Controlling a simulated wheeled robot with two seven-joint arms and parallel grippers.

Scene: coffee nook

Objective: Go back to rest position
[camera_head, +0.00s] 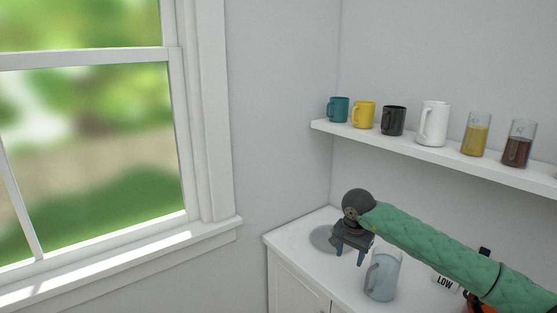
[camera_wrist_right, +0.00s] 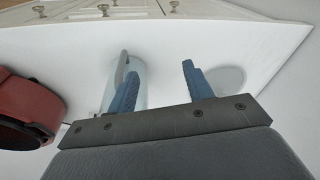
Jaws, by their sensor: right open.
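My right gripper (camera_head: 350,257) is open and empty above the white counter (camera_head: 285,240), at the end of my green-sleeved arm, which comes in from the right. In the right wrist view its two blue fingers (camera_wrist_right: 158,70) stand apart with nothing held between them. A clear glass mug (camera_head: 382,277) stands on the counter just right of the gripper in the head view. In the right wrist view the glass mug (camera_wrist_right: 137,72) shows partly hidden behind the left finger. My left gripper is not in view.
A round grey disc (camera_head: 322,238) lies on the counter near the gripper. A shelf (camera_head: 430,156) above holds several mugs and two filled glasses. A red object (camera_wrist_right: 22,110) sits at the left in the wrist view. A "LOW" label (camera_head: 445,283) shows by my arm. A window is left.

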